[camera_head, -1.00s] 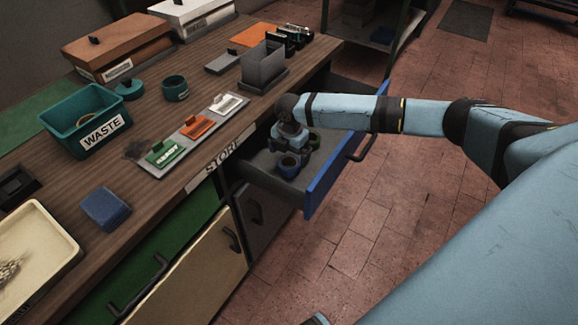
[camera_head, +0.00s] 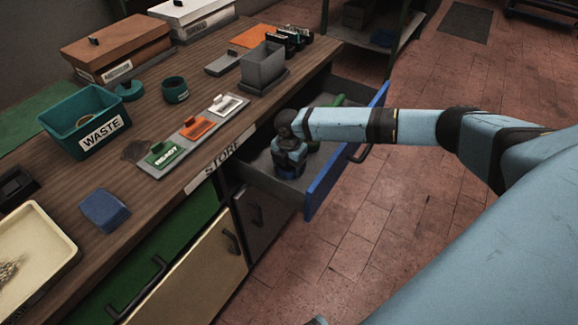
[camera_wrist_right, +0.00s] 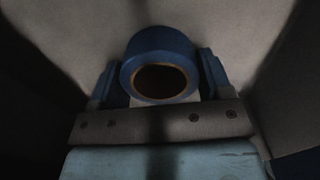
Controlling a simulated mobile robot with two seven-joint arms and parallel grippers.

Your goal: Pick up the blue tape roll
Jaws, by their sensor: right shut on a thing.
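The blue tape roll (camera_wrist_right: 158,42) lies in the open drawer (camera_head: 320,190) with the blue front. In the right wrist view its dark round hole faces the camera, and a finger is on each side of it. My right gripper (camera_head: 290,162) reaches down into the drawer and is shut on the roll. In the head view the roll (camera_head: 290,174) shows only in part below the gripper, close to the drawer floor. My left gripper is not in view.
A green item (camera_head: 340,100) lies at the far end of the drawer. The bench (camera_head: 150,215) beside it carries a teal waste bin (camera_head: 85,122), a blue block (camera_head: 104,210), colored tags and a grey holder (camera_head: 262,68). The floor to the right is clear.

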